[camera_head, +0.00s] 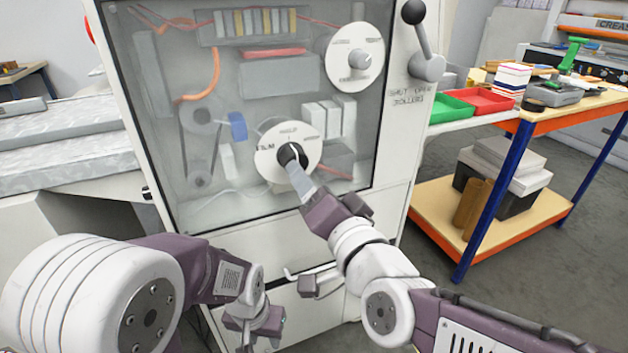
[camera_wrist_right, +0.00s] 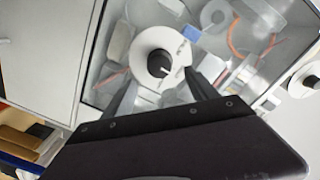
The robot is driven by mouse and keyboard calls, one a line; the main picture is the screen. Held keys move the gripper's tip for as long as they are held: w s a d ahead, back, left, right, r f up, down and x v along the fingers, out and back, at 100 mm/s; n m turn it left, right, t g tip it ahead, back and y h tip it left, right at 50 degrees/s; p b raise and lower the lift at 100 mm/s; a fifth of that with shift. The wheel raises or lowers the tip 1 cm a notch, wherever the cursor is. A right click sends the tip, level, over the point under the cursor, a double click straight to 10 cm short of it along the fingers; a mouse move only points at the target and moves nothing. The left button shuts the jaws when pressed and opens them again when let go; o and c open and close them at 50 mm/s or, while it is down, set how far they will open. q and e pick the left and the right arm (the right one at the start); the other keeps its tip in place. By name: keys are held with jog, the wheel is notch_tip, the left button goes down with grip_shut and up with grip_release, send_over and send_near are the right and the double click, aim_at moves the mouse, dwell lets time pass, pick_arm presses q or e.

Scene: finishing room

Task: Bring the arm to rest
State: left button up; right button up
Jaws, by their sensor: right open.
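My right gripper (camera_head: 302,186) reaches up from the lower right to the machine's lower round dial in the head view. In the right wrist view its two dark fingers (camera_wrist_right: 160,88) are spread apart, with the black knob (camera_wrist_right: 160,63) showing beyond and between their tips. The knob (camera_head: 291,153) sits on a white disc (camera_head: 268,157) with lettering. I cannot tell whether a finger touches the knob. My left gripper (camera_head: 256,322) hangs low in front of the machine's lower panel, at the end of the left arm. Its jaw opening is unclear.
The grey machine has a clear front panel (camera_head: 226,190), an upper white dial (camera_head: 355,58) and a black-knobbed lever (camera_head: 421,45). At right stands a wooden-topped cart (camera_head: 580,108) with blue legs, green (camera_head: 449,106) and red (camera_head: 484,100) trays. Open floor lies below right.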

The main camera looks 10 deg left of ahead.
jog(key=shift+s+d, duration=0.2)
jog(key=shift+s, duration=0.1)
jog(key=w+d+f+m+t+h, duration=0.1)
jog(key=w+d+f+m+h, duration=0.25)
jog(key=w+d, duration=0.45)
jog(key=d+f+g+h, duration=0.3)
jog(key=d+f+h, duration=0.2)
jog(key=d+f, duration=0.7)
jog(key=s+d+f+n+g, duration=0.3)
jog(key=s+f+g, duration=0.2)
jog(key=s+f, duration=0.35)
jog(key=s+d+f+n+g, duration=0.25)
jog(key=s+f+g, duration=0.35)
jog(key=f, duration=0.4)
jog(key=s+r+p, duration=0.2)
jog(key=r+p, duration=1.3)
jog(key=s+r+n+p, duration=0.1)
jog(key=r+p, duration=1.4)
jog(key=shift+s+d+g+h, duration=0.3)
jog(key=shift+s+d+h, duration=0.05)
jog(key=shift+s+h, duration=0.1)
